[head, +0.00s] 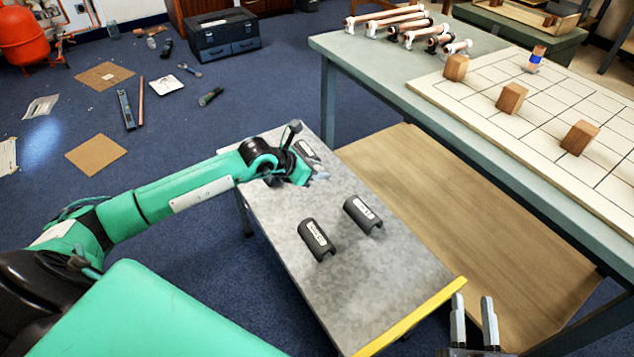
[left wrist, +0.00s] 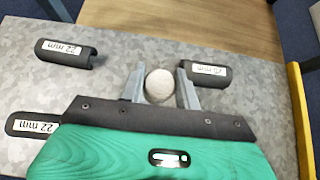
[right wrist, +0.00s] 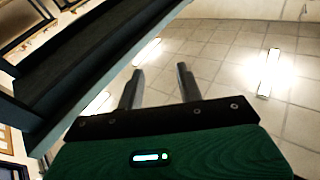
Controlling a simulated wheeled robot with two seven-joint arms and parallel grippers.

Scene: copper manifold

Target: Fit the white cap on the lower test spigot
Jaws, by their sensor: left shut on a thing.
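My left gripper (head: 318,174) is over the far part of the grey metal-topped bench. In the left wrist view its two fingers stand on either side of a round, off-white piece (left wrist: 160,84), which looks like the white cap, and are shut on it. In the head view this piece is too small to make out. My right gripper (head: 473,320) is at the bottom right, beyond the bench's yellow edge. Its fingers are apart with nothing between them, as the right wrist view also shows (right wrist: 158,82). I cannot pick out the lower test spigot in any view.
Black half-round pieces with white labels (head: 317,240) (head: 362,214) lie on the grey bench (head: 385,275). A taller table (head: 400,75) at the right holds copper pipe pieces (head: 390,18) and wooden blocks (head: 511,98) on a gridded board. A toolbox (head: 223,36) stands on the floor.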

